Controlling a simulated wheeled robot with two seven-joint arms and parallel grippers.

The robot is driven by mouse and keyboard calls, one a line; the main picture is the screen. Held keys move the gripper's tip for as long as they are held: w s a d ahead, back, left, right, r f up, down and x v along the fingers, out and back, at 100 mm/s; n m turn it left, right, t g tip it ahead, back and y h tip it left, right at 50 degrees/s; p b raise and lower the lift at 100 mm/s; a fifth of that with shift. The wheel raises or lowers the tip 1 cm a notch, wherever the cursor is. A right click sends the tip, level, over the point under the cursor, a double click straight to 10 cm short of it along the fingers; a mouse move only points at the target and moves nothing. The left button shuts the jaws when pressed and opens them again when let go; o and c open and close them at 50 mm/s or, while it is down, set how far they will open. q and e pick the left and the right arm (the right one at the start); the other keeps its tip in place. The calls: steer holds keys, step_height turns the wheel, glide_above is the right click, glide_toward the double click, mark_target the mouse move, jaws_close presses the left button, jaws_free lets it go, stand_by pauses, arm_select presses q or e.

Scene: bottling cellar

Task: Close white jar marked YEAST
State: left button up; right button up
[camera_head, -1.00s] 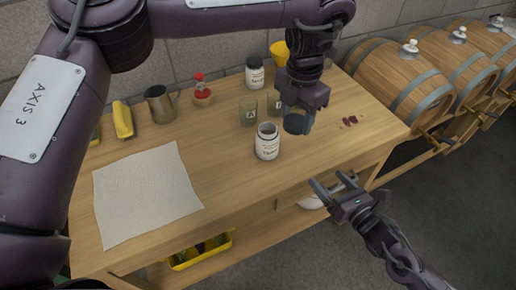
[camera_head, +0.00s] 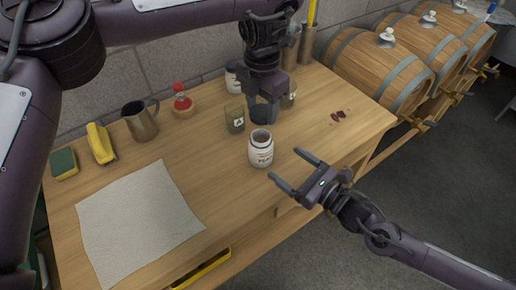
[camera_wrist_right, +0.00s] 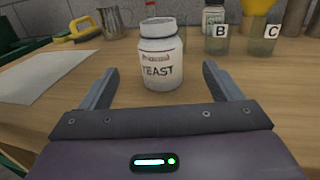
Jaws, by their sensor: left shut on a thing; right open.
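The white YEAST jar (camera_head: 260,155) stands upright on the wooden table with its dark mouth uncovered. In the right wrist view the jar (camera_wrist_right: 162,56) shows its label, just beyond and between the fingers. My left gripper (camera_head: 264,92) points down behind the jar and is shut on a dark round lid (camera_head: 262,113), held apart from the jar. My right gripper (camera_head: 287,165) is open and empty, its fingertips low and close to the jar's front right side.
Behind are labelled glasses (camera_head: 235,119), a red-topped bottle (camera_head: 181,99) and a metal jug (camera_head: 139,121). A yellow brush (camera_head: 101,143), a sponge (camera_head: 64,163) and a pale cloth (camera_head: 135,222) lie left. Red stains (camera_head: 338,116) mark the table right; barrels (camera_head: 380,68) stand beyond.

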mark_target(261, 148)
arm_select(q)
steer(key=shift+d, duration=0.1)
arm_select(e)
steer(key=x, duration=1.2)
steer(key=shift+c, duration=0.2)
steer(key=c, duration=1.4)
arm_select(q)
steer(key=shift+f, duration=2.5)
arm_select(e)
steer(key=shift+c, duration=0.2)
